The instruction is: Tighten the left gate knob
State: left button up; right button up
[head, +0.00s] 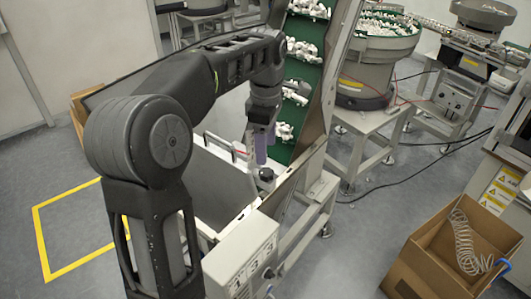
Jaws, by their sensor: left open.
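A small black knob (266,174) sits on the metal frame of the hopper, just below my left gripper. I take it to be the left gate knob. My left gripper (260,158) points downward from the end of my left arm, its fingers right above the knob. The fingers are open and look empty, with nothing between them that I can make out. Whether a fingertip touches the knob is too small to tell. My right gripper is not in view.
A green cleated conveyor (304,52) carrying white caps rises behind the gripper, beside the hopper's grey wall (222,188). A control box (240,258) stands in front. A bowl feeder (364,62) stands behind on the right. A cardboard box (440,262) is at lower right.

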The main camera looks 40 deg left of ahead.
aim_at(266, 171)
pick_arm(q)
jog(key=shift+w+a, duration=0.1)
jog(key=shift+w, duration=0.05)
jog(key=shift+s+d+r, duration=0.1)
jog(key=shift+s+d, duration=0.1)
jog(key=shift+s, duration=0.1)
jog(key=shift+w+f, duration=0.1)
jog(key=shift+f, duration=0.1)
notch_tip(266, 171, down, 8)
jog(key=shift+r, duration=0.25)
grip_shut()
dwell(0.5)
